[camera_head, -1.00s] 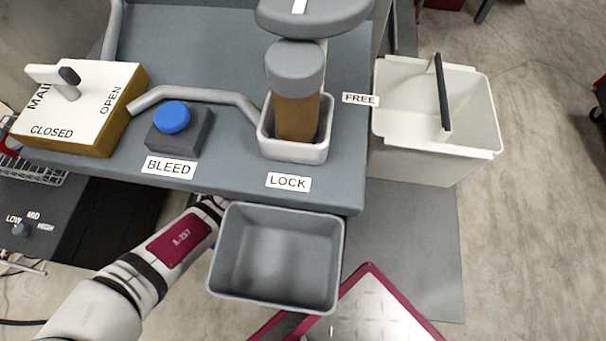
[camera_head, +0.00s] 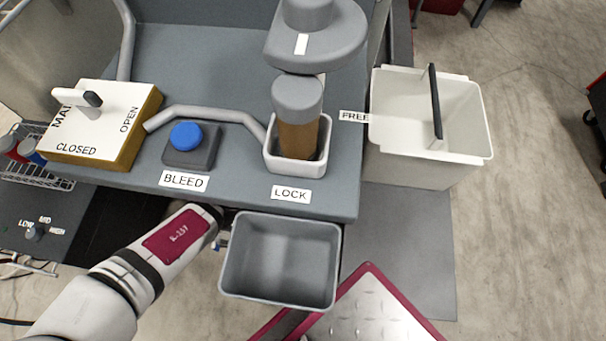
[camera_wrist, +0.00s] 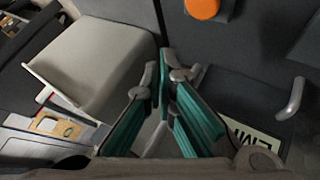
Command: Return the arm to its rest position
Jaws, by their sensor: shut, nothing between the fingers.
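My gripper (camera_wrist: 163,80) shows in the wrist view with its teal-padded fingers brought together and nothing between them. In the head view my arm (camera_head: 150,260) reaches from the lower left up to the front edge of the grey bench (camera_head: 235,185). Its far end stops beside the grey bin, and my gripper is hidden there. In the wrist view the fingers point between a pale box-like part (camera_wrist: 95,62) and a dark panel with a grey handle (camera_wrist: 290,98); contact cannot be told.
The bench carries the MAIN valve box (camera_head: 105,125), blue BLEED button (camera_head: 186,136) and a brown cylinder (camera_head: 298,138) in the LOCK cup. An empty grey bin (camera_head: 280,300) hangs in front; a white bin (camera_head: 425,165) stands right. The wrist view shows an orange knob (camera_wrist: 202,8).

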